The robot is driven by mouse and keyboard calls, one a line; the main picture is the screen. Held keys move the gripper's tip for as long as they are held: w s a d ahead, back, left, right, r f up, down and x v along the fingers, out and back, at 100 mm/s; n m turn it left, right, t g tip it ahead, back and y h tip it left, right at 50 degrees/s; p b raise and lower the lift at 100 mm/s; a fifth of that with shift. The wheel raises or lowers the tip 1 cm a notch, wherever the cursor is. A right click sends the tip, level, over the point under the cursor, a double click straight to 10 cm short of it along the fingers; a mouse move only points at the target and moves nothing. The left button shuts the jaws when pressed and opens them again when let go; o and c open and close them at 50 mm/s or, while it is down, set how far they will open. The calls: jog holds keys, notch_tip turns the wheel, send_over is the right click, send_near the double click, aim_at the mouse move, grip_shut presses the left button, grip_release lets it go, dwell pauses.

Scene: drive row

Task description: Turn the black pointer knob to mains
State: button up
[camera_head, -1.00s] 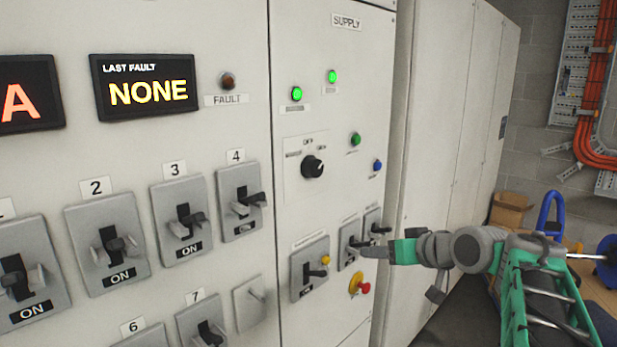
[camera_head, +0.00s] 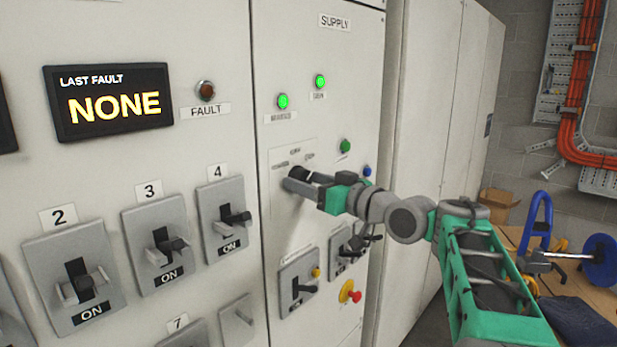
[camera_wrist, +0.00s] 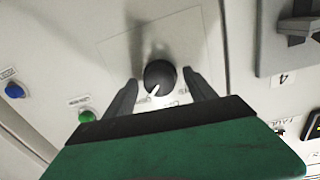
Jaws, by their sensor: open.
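The black pointer knob (camera_head: 300,173) sits on a pale plate (camera_head: 283,157) on the SUPPLY panel; in the head view my gripper hides part of it. In the wrist view the round knob (camera_wrist: 160,77) shows whole, with a white pointer line toward the picture's lower left. The small labels around it are too blurred to read surely. My gripper (camera_head: 300,187) is open at the knob. In the wrist view its two fingers (camera_wrist: 163,88) stand on either side of the knob, with a gap showing on each side.
Two lit green lamps (camera_head: 300,92) are above the knob. Green (camera_head: 345,146) and blue (camera_head: 367,171) buttons are to its right. Switches (camera_head: 298,286) and a red-and-yellow button (camera_head: 350,292) are below. Numbered breakers (camera_head: 222,220) stand on the left panel.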

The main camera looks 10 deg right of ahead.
jog(key=shift+w, duration=0.1)
jog(key=c, duration=1.3)
